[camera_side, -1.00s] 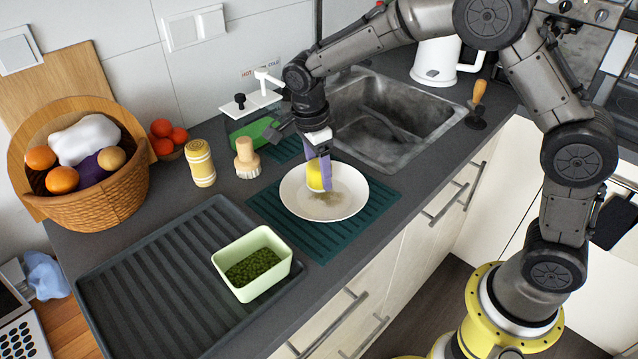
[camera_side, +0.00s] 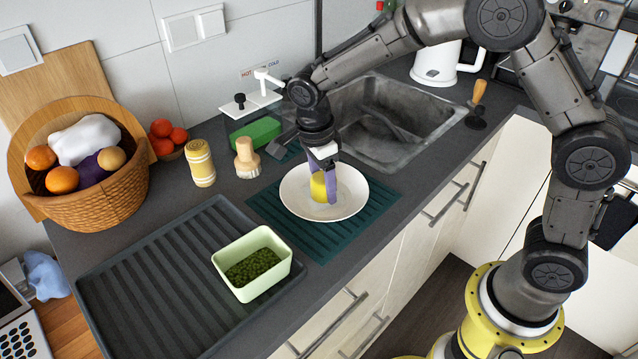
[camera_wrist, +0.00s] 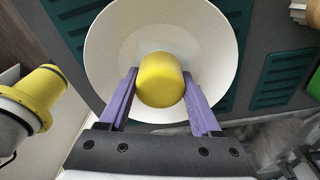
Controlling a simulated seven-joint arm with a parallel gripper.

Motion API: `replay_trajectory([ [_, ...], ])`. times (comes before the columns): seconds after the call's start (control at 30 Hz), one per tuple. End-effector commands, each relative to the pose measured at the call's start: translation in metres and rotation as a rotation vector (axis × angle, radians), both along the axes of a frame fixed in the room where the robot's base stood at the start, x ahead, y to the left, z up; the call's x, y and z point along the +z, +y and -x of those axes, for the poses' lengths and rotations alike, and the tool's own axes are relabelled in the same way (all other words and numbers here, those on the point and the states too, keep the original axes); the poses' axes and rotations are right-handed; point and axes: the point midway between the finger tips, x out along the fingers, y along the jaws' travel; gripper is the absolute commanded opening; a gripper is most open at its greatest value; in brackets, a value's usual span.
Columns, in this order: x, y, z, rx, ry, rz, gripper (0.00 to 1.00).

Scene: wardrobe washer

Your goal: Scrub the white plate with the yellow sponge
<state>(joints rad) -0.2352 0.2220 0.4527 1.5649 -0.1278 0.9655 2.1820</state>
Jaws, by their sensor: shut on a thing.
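The white plate (camera_side: 352,197) lies on a dark green ribbed mat (camera_side: 281,226) beside the sink. It also fills the upper middle of the wrist view (camera_wrist: 112,50). The yellow sponge (camera_side: 318,188) is held upright low over the plate, its lower end at or near the plate's surface; contact is hard to tell. My gripper (camera_side: 325,192) points down over the plate, its purple fingers shut on the sponge. In the wrist view the sponge (camera_wrist: 160,82) sits between both fingers. Only a faint greyish patch shows on the plate around the sponge.
A wooden brush (camera_side: 246,160) and a yellow striped jar (camera_side: 201,163) stand left of the plate. A green block (camera_side: 255,133) lies behind. A pale green container (camera_side: 279,283) stands on the dark drying tray (camera_side: 150,290). The sink (camera_side: 425,112) is behind right.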

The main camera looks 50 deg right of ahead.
Motion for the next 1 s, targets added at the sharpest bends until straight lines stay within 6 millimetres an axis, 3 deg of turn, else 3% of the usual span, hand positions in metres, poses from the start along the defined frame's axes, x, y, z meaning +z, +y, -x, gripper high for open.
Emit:
replay_trajectory([
  [0.2, 0.000, 0.009, 0.018, 0.001, 0.001, 0.001, 0.20],
  [0.67, -0.001, 0.009, 0.017, 0.000, 0.001, 0.000, 0.20],
  [1.0, -0.001, -0.009, -0.018, -0.002, 0.001, 0.001, 0.20],
])
